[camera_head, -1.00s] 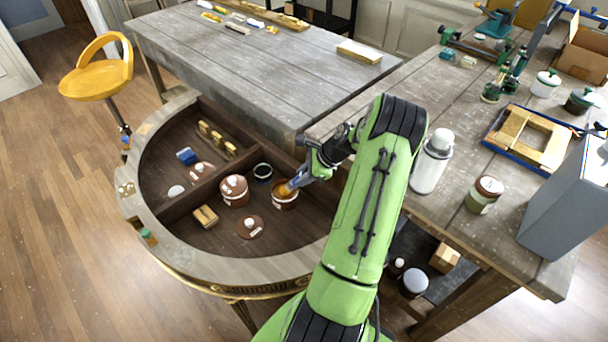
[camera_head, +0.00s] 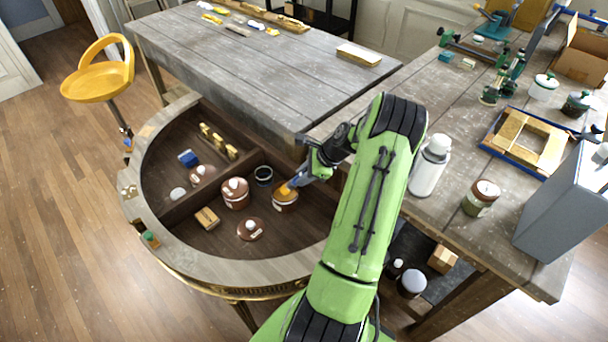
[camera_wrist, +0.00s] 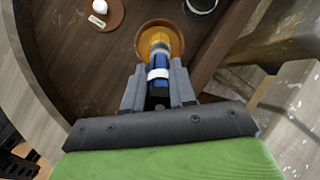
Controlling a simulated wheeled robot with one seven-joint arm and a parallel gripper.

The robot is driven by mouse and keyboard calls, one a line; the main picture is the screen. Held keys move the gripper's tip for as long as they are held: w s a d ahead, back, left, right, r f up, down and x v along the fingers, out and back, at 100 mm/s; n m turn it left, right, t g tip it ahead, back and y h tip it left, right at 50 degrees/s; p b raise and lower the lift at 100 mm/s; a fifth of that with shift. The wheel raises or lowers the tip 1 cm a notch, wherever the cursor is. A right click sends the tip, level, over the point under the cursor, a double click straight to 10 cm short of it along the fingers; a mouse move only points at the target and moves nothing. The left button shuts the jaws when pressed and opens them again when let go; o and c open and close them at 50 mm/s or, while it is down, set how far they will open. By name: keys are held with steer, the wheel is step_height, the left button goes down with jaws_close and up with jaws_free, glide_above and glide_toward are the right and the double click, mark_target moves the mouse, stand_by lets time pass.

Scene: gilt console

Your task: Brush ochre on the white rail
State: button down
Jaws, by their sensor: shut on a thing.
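My gripper (camera_head: 308,172) is shut on a brush, whose blue handle with a white band (camera_wrist: 158,73) shows between the fingers in the wrist view. The brush points down at an open brown pot of ochre (camera_head: 285,203), which stands in the right compartment of the half-round console. The pot also shows in the wrist view (camera_wrist: 175,36). The brush head looks ochre and is over or in the pot mouth; I cannot tell whether it touches the paint. I cannot make out for certain which piece is the white rail.
The console (camera_head: 185,236) has a raised rim and a divider. A lidded brown pot (camera_head: 235,193), a dark open pot (camera_head: 263,175) and a loose lid (camera_head: 251,229) stand close by. A white bottle (camera_head: 430,167) and a clamped wooden frame (camera_head: 526,141) are on the right table.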

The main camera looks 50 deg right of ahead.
steer(key=shift+r+p, duration=2.3)
steer(key=shift+r, duration=0.45)
steer(key=shift+f, duration=0.1)
